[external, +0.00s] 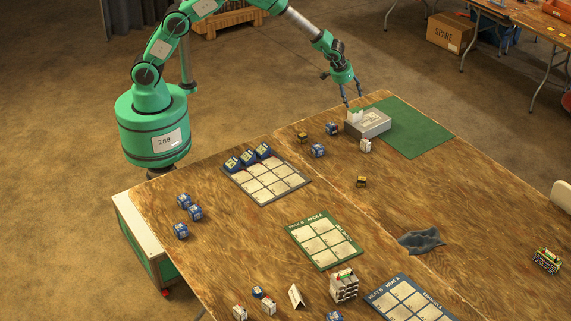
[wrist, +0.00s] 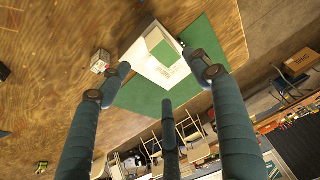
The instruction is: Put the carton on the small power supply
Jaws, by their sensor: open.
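My gripper (external: 352,101) is open and points down above the far end of the table. In the wrist view its fingers (wrist: 158,66) are spread and empty. Below it a pale grey box (external: 376,124) rests partly on a green mat. A small white upright piece (external: 354,116) shows at the left end of this box; I cannot tell whether it is the carton. In the wrist view the pale box (wrist: 150,66) lies between the fingertips, with a green-and-white square patch (wrist: 162,45). A small white block (external: 366,146) stands in front of it, perhaps the small power supply; it also shows in the wrist view (wrist: 100,61).
The green mat (external: 418,135) has free room right of the box. Gridded trays (external: 268,182) and a dark cloth (external: 421,240) lie nearer. A box marked SPARE (external: 449,34) is on the floor.

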